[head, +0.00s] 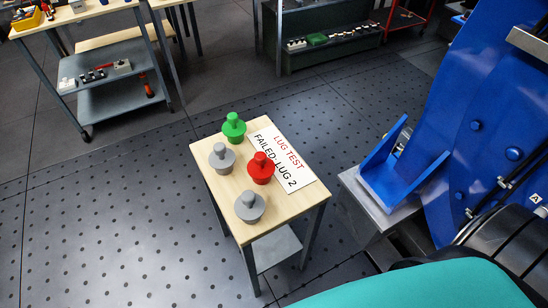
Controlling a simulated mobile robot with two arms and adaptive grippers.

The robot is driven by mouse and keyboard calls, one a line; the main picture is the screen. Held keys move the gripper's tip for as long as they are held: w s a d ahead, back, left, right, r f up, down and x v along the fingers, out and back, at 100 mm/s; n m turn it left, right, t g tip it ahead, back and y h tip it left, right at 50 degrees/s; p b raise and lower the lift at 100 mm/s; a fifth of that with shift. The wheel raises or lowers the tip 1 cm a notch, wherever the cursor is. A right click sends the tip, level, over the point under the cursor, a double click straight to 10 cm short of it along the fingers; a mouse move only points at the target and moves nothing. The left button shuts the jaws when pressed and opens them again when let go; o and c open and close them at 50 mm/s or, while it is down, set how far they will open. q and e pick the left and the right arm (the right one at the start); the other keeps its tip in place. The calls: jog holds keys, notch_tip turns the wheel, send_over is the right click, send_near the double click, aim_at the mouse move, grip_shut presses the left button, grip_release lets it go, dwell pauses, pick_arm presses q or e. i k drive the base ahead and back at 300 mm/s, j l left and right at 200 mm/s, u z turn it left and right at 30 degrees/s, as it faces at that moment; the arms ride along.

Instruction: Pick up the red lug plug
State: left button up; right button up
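The red lug plug (261,169) stands upright on a small wooden-topped table (221,206), right of the middle of its top. It stands at the edge of a white sign (293,172) that reads "LUG TEST" and "FAILED: LUG 2". A green plug (233,128) stands at the table's back. A grey plug (221,158) stands to the left of the red one, and another grey plug (250,207) stands nearer the front. No gripper shows in the head view.
A large blue machine with a blue bracket (397,175) on a grey block (372,212) stands to the right of the table. A teal surface (420,289) fills the lower right. Workbenches and shelves stand at the back. The dotted floor left of the table is clear.

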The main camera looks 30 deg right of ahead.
aim_at(261, 167)
jog(key=i+j+z, duration=0.1)
jog(key=z, duration=0.9)
jog(key=k+j, duration=0.05)
jog(key=j, duration=0.05)
